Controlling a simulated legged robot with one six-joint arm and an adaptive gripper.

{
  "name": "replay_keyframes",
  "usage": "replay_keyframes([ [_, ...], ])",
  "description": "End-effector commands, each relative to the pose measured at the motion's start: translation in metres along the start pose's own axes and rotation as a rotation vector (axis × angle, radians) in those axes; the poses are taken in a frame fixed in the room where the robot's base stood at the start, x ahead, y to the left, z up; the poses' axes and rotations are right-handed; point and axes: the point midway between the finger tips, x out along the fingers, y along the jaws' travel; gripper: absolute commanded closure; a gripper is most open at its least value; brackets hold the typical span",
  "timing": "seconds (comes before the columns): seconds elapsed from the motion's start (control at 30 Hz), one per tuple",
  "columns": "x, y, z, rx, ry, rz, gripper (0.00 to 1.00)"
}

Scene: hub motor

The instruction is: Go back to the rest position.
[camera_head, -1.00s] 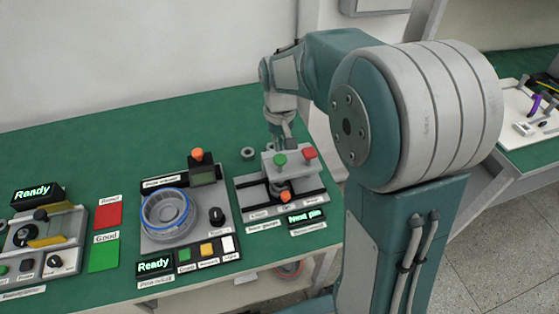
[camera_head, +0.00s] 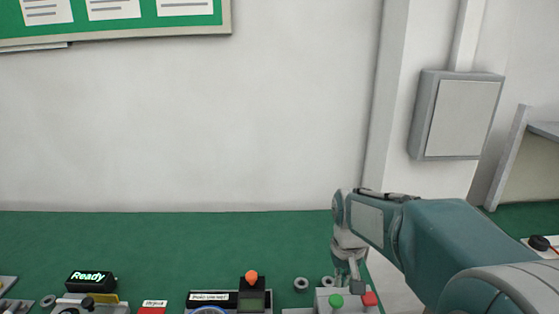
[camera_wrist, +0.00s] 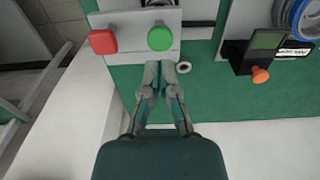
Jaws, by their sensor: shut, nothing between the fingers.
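My gripper (camera_wrist: 161,72) is shut and empty in the wrist view, with its fingertips close together by the near edge of a grey box. The box, a grey machine (camera_wrist: 125,52), carries a red button (camera_wrist: 102,41) and a green button (camera_wrist: 160,38). In the head view my gripper (camera_head: 355,286) points down just behind the same green button (camera_head: 336,301) and red button (camera_head: 369,299). Whether the fingers touch the box cannot be told.
Metal rings (camera_head: 301,284) lie on the green table (camera_head: 190,240) beside my gripper. A unit with an orange knob (camera_head: 251,277) stands to the left. A grey wall box (camera_head: 462,115) hangs at the right. The back of the table is mostly clear.

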Motion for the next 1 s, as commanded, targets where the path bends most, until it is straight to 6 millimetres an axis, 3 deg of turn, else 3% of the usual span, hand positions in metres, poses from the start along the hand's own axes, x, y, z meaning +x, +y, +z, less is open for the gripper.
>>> replay_keyframes([
  [0.2, -0.036, 0.0, 0.041, 0.0, 0.103, 0.0, 1.0],
  [0.5, -0.065, 0.0, 0.099, 0.0, 0.236, 0.0, 1.0],
  [0.8, -0.075, 0.0, 0.155, 0.0, 0.369, 0.0, 1.0],
  [1.0, -0.073, 0.0, 0.182, 0.0, 0.435, 0.0, 1.0],
])
